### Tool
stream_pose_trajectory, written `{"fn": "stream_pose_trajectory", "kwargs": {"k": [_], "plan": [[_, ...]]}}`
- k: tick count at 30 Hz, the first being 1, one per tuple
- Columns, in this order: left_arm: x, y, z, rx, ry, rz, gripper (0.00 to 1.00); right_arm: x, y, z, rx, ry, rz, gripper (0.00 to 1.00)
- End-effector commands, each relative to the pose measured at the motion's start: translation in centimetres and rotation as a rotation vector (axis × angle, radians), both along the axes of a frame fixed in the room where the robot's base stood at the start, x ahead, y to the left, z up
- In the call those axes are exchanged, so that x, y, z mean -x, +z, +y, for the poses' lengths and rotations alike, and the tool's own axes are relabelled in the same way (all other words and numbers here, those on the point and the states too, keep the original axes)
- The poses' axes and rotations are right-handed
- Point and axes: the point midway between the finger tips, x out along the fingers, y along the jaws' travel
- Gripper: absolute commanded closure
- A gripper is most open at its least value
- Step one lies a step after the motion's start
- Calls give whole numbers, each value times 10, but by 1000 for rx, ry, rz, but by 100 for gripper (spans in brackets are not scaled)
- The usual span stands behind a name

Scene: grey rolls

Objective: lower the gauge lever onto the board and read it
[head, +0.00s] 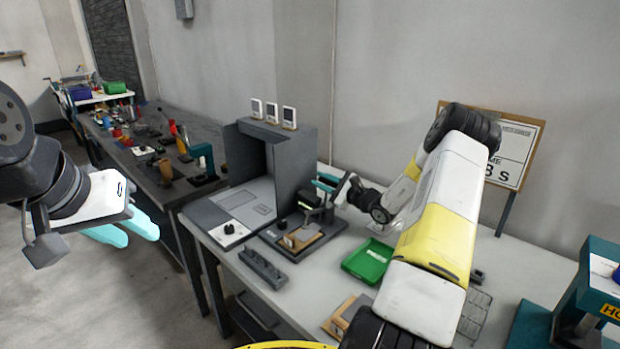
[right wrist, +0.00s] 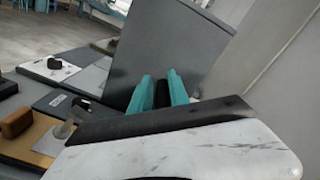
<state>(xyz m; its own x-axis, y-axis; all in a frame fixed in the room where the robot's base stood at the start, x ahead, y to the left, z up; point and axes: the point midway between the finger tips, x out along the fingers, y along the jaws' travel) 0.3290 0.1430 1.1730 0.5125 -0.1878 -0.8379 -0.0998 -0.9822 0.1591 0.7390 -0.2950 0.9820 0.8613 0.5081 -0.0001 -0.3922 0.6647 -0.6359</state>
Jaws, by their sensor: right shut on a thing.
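The gauge stands on a dark base plate (head: 272,238) on the grey table. A tan board (head: 313,240) lies on the plate, with a small brown block on it; the board (right wrist: 35,135) and block (right wrist: 17,122) also show in the right wrist view. My right gripper (head: 327,186) is above the gauge, its teal fingers shut on the black end of the gauge lever (right wrist: 162,93). Most of the lever is hidden by the gripper, and no reading can be made out. My left gripper (head: 125,230) is open and empty at the left, away from the table.
A grey open-fronted box (head: 244,150) with several small white displays on top stands behind the gauge. A grey slotted block (head: 262,268) lies in front, a green tray (head: 368,260) to the right. A teal machine (head: 590,290) stands far right.

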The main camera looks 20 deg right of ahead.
Motion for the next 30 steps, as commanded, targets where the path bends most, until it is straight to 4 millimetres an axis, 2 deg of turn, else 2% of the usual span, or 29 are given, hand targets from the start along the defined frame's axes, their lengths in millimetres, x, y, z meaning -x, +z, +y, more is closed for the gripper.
{"fn": "stream_pose_trajectory", "kwargs": {"k": [4,13,29,30], "plan": [[0,0,0,0,0,0,64,7,-5,2,77,-9,-35,100],[0,0,0,0,0,0,64,12,-8,11,71,-10,-30,100],[0,0,0,0,0,0,64,13,-10,14,69,-9,-26,100],[0,0,0,0,0,0,64,13,-10,13,69,-9,-26,74]]}}
